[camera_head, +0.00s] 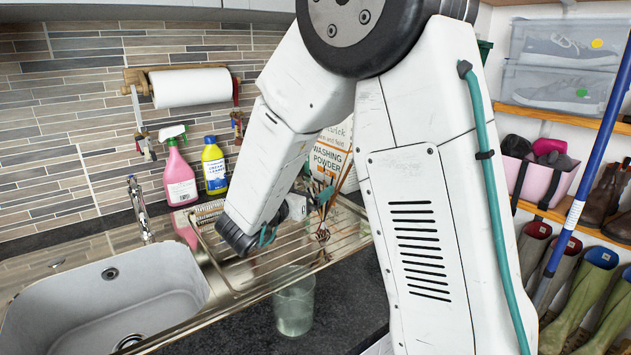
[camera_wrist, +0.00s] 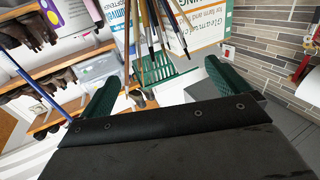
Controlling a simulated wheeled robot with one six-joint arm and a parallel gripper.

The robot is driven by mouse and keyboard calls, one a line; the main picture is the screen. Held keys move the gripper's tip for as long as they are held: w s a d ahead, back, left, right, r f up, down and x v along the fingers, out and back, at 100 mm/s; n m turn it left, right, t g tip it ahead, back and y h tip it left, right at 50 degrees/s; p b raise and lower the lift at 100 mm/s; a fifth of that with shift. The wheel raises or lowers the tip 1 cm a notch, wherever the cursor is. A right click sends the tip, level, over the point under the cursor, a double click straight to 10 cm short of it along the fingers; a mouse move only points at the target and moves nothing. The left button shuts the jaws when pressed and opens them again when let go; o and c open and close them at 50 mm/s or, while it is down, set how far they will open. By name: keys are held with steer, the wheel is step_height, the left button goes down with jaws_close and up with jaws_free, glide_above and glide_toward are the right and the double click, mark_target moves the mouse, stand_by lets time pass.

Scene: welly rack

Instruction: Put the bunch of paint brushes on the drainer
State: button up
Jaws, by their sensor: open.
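The bunch of paint brushes (camera_head: 323,210) shows in the head view as thin handles and dark tips just right of my gripper (camera_head: 303,204), over the ribbed metal drainer (camera_head: 345,246). In the wrist view the brushes (camera_wrist: 152,25) run in from the top edge, ahead of my gripper (camera_wrist: 162,88). Its two green fingers are wide apart with nothing between them. The far ends of the brushes are cut off there. My arm partly covers them in the head view, and I cannot tell whether they touch the drainer.
A clear tumbler (camera_head: 294,306) stands on the dark worktop in front of the drainer. The washing powder box (camera_head: 331,160) is behind the brushes. A pink bottle (camera_head: 181,190) and a yellow bottle (camera_head: 214,168) stand behind the sink (camera_head: 150,290). Boot shelves are at the right.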

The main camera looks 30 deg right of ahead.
steer(key=w+a+r+n+t+y, duration=0.35)
steer(key=a+n+t+y, duration=0.2)
steer(key=a+y, duration=0.45)
steer(key=s+a+r+n+g+y, duration=0.1)
steer(key=s+a+n+g+y, duration=0.1)
steer(key=s+a+n+y, duration=0.45)
steer(key=s+d+f+g, duration=0.1)
steer(key=s+g, duration=0.2)
steer(key=s, duration=0.6)
steer(key=s+d+f+g, duration=0.1)
steer(key=s+d+g, duration=0.1)
steer(key=s, duration=0.8)
steer(key=s+d+f+n+g, duration=0.1)
steer(key=s+g, duration=0.3)
steer(key=s, duration=0.5)
steer(key=shift+s+d+f+g, duration=0.3)
steer(key=shift+d+g, duration=0.05)
steer(key=shift+d, duration=0.15)
